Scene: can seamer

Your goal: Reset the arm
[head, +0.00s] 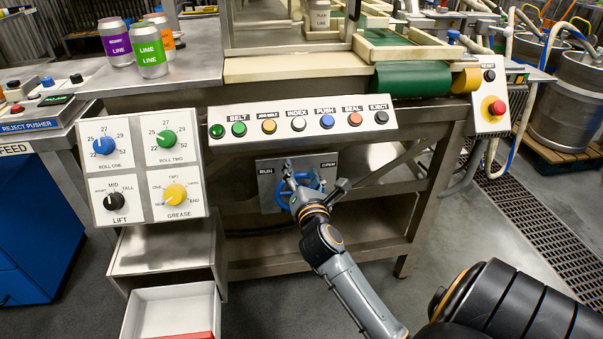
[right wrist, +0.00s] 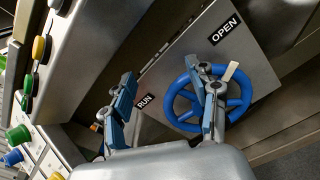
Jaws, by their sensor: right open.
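My right gripper (head: 315,180) is open in front of the blue handwheel (head: 281,192) on a grey plate (head: 266,203) under the machine's table. The plate is marked RUN at left and OPEN at right. In the right wrist view, the two fingers of my right gripper (right wrist: 167,103) are spread wide with nothing between them. One finger overlaps the hub and spokes of the blue handwheel (right wrist: 246,92); the other is off to its left, over the plate's edge. Whether a finger touches the wheel I cannot tell. A pale tab shows near the rim. My left gripper is not in view.
Above the wheel is a button panel (head: 297,136); a knob panel (head: 110,200) is at left. A red emergency stop (head: 495,108) is at right. Several cans, one a lime can (head: 150,58), stand on the tabletop. A white drawer (head: 165,308) is open at lower left.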

